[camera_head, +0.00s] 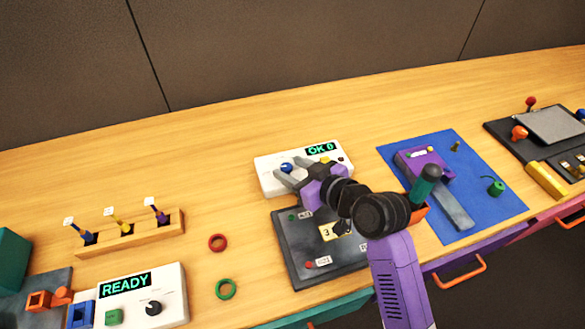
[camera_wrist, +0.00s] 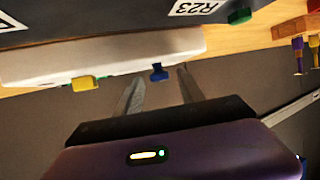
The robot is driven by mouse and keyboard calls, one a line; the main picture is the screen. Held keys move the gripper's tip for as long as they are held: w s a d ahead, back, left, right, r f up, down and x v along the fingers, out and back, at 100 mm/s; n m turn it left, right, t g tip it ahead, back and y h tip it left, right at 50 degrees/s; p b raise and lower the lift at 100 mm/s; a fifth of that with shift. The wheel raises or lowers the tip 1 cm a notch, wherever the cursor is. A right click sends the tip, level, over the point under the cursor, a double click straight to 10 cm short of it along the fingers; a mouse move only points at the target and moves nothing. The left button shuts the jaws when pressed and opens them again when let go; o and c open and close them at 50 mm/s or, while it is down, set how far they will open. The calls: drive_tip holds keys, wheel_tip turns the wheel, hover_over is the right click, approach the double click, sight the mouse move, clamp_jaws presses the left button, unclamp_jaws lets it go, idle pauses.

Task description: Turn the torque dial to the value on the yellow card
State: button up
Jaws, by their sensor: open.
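A pale yellow card (camera_head: 326,232) with a "3" lies on the dark panel (camera_head: 292,263), partly hidden by my arm. Behind the panel is a white box (camera_head: 268,185) whose display reads "OK 0". It has a blue knob (camera_head: 286,167) and a yellow knob (camera_head: 325,160). No readable label shows which is the torque dial. My gripper (camera_head: 281,173) is open at the box's left part. In the wrist view, the blue knob (camera_wrist: 158,72) lies ahead of and between the open fingers (camera_wrist: 156,80), and the yellow knob (camera_wrist: 82,83) is off to the left. Contact cannot be told.
At front left is a white "READY" box (camera_head: 170,285) with a black knob (camera_head: 153,308). A blue mat (camera_head: 485,213) with tools lies right.

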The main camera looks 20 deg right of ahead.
clamp_jaws()
